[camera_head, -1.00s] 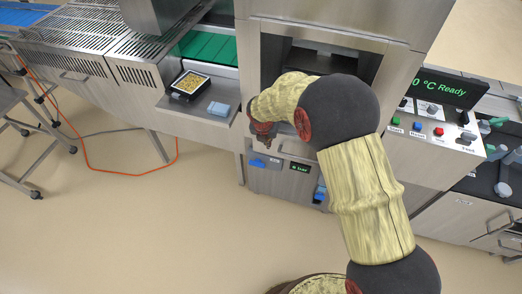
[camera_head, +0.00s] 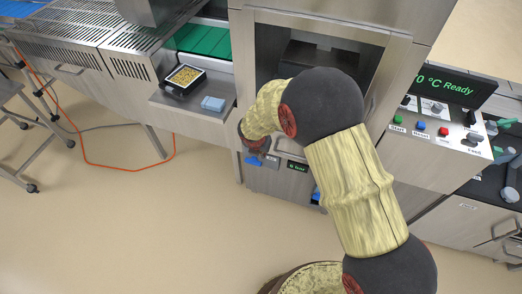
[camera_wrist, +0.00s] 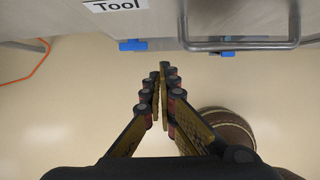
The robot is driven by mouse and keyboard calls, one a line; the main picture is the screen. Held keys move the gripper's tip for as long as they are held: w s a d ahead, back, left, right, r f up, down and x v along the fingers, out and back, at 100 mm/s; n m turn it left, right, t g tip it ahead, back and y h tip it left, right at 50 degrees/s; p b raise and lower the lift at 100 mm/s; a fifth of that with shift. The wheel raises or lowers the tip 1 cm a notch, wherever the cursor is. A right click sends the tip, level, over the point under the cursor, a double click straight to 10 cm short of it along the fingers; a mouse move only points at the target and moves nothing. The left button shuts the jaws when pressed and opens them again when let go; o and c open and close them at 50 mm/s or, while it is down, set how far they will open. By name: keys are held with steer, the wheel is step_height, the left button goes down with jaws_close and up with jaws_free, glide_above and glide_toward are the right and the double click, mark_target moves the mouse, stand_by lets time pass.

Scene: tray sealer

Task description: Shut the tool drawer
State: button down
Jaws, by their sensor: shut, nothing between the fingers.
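A steel front with a "Tool" label (camera_wrist: 115,5) runs along the top of the wrist view. To its right is a steel bar handle (camera_wrist: 240,45), on a panel that is only partly shown. My gripper (camera_wrist: 160,82) is shut and empty, in front of these fronts and apart from the handle in the picture. In the head view, my gripper (camera_head: 252,146) is small at the lower front of the sealer, and my arm hides much of that front. How far the tool drawer stands out cannot be told.
A blue part (camera_wrist: 133,45) shows below the label. The control panel (camera_head: 430,135) is at right. The floor in front is clear, with an orange cable (camera_head: 110,168) at left.

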steer(key=w+d+f+b, duration=0.2)
steer(key=w+f, duration=0.2)
steer(key=w, duration=0.1)
steer(key=shift+w+f, duration=0.2)
steer(key=shift+w, duration=0.05)
steer(key=shift+w+d+p, duration=0.3)
steer(key=shift+w+p, duration=0.55)
steer(key=shift+p, duration=0.1)
steer(key=shift+w+d+p, duration=0.3)
steer(key=shift+w+p, duration=0.55)
steer(key=shift+p, duration=0.1)
steer(key=shift+w+d+p, duration=0.3)
steer(key=shift+w+p, duration=0.55)
steer(key=shift+p, duration=0.1)
